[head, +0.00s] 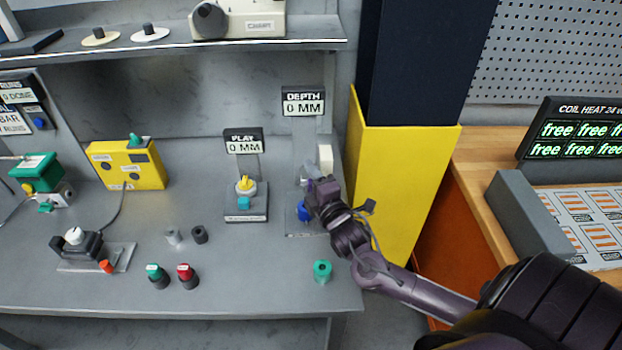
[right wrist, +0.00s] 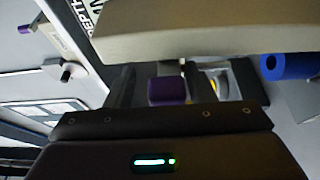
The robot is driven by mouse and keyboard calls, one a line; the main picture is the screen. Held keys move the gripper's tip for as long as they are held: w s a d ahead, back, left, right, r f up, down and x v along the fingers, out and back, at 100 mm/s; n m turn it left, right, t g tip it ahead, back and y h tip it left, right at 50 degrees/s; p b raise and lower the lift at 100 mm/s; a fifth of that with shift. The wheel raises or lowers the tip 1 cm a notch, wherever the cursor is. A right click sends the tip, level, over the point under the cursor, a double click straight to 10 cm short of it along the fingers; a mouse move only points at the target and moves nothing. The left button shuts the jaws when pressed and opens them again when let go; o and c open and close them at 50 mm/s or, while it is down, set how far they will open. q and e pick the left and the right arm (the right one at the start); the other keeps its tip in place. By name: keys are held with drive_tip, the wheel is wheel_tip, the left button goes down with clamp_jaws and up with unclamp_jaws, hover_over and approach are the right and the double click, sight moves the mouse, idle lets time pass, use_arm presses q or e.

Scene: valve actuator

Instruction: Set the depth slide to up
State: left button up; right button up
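The depth gauge stands at the right end of the grey bench, with its sign (head: 303,102) reading "DEPTH 0 MM". A cream block (head: 325,158) and a blue knob (head: 304,212) show on it, and the cream block spans the top of the right wrist view (right wrist: 200,27). My right gripper (head: 314,188) is at the gauge, just below the cream block, and covers part of it. In the right wrist view its fingers are apart, with a purple block (right wrist: 166,90) between them, touching neither. I cannot tell whether that block is the slide's handle. My left gripper is out of view.
A flat gauge (head: 245,200) with a yellow-topped knob stands left of the depth gauge. The shelf (head: 200,46) runs above the bench.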

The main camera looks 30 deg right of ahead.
drive_tip(key=shift+f, duration=0.1)
drive_tip(key=shift+s+f, duration=0.1)
drive_tip(key=shift+s, duration=0.15)
drive_tip(key=s+a+b, duration=0.1)
drive_tip(key=s+b, duration=0.1)
drive_tip(key=s, duration=0.5)
drive_tip(key=shift+s+a, duration=0.1)
idle(0.4)
